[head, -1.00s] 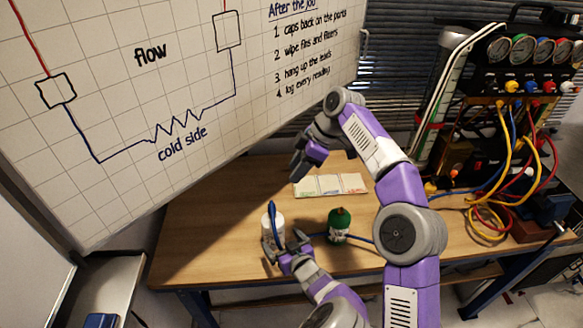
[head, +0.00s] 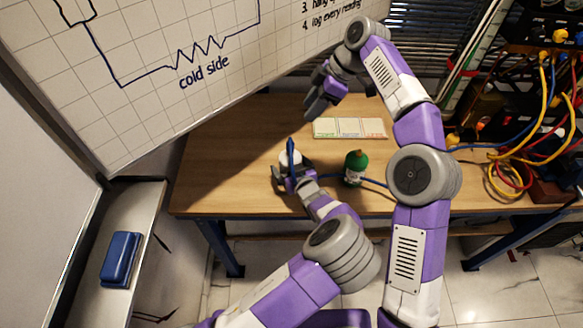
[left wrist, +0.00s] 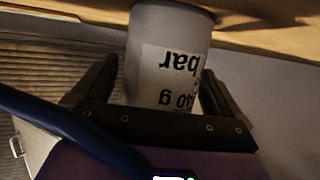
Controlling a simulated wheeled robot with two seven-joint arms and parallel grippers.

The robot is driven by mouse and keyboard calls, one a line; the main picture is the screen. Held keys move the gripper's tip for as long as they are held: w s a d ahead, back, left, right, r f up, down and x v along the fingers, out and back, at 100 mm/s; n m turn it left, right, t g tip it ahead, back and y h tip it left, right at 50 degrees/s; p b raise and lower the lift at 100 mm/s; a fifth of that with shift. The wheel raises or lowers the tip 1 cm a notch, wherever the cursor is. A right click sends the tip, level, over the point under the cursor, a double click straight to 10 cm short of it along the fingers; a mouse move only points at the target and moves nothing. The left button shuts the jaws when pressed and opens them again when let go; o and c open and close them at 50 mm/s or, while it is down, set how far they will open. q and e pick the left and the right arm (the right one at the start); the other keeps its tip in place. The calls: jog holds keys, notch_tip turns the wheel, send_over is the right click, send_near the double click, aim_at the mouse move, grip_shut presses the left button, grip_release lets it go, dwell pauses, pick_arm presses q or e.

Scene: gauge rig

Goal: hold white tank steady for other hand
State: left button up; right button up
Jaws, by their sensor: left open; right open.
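In the left wrist view the white tank (left wrist: 168,50) shows a label with printed letters, upside down. My left gripper (left wrist: 158,72) is open, with one finger on each side of the tank. I cannot tell whether either finger touches it. The left gripper (head: 291,177) is low at the tank's near side in the head view. My right gripper (head: 311,102) is open and empty, above the back of the bench.
A green bottle (head: 356,167) stands right of the tank, with a blue hose beside it. A card with coloured panels (head: 349,128) lies behind. Coloured hoses (head: 510,172) crowd the bench's right end. A whiteboard (head: 130,110) rises at left; a blue case (head: 121,258) lies on a side shelf.

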pick_arm(q)
jog(key=c, duration=1.6)
jog(key=o, duration=1.1)
jog(key=shift+c, duration=0.2)
jog(key=c, duration=0.6)
